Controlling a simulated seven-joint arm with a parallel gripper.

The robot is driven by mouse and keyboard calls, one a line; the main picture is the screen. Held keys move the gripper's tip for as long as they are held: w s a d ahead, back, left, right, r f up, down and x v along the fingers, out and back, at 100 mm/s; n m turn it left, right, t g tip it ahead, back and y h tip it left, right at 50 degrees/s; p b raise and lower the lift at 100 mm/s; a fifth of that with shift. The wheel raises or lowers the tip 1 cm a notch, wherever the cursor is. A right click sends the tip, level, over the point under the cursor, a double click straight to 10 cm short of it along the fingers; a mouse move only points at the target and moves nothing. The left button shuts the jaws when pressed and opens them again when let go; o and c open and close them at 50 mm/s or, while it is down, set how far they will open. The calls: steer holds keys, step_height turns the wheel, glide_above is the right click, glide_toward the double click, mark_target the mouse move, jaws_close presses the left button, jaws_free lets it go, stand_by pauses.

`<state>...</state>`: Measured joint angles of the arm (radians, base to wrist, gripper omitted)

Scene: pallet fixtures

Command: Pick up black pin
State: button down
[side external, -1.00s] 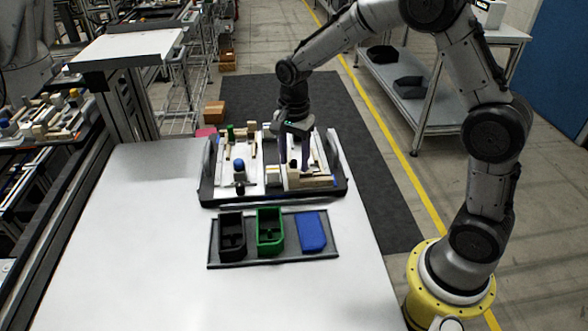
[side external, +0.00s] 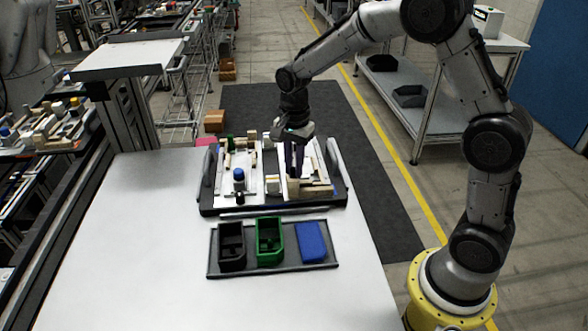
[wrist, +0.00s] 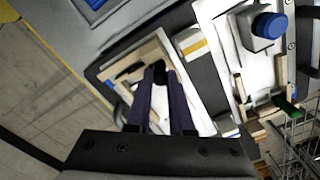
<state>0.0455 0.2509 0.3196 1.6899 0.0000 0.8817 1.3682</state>
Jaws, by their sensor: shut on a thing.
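My gripper (side external: 294,172) points down over the right half of the pallet fixture (side external: 272,203). In the wrist view its two long dark fingers (wrist: 158,78) come together at the tips. A small black piece, seemingly the black pin (wrist: 159,69), shows between the fingertips, and the jaws are shut on it. The fingers hide part of it. The tips are low among light wooden blocks (side external: 317,191); I cannot tell whether the pin is clear of its seat. Another dark piece (wrist: 128,71) lies beside the fingers on the fixture.
A tray in front holds a black bin (side external: 231,246), a green bin (side external: 269,241) and a blue bin (side external: 311,242). The white table (side external: 130,260) is clear to the left and front.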

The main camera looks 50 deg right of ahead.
steer(key=shift+r, duration=0.55)
steer(key=s+r, duration=1.1)
steer(key=s, duration=0.3)
steer(key=w+d+f+m, duration=0.3)
steer(key=w+d+m, duration=0.1)
steer(key=w+m, duration=0.65)
steer(key=shift+s+f, duration=0.15)
steer(key=shift+f, duration=1.7)
steer(key=shift+s+f, duration=0.1)
steer(key=shift+f, duration=1.7)
steer(key=shift+f, duration=1)
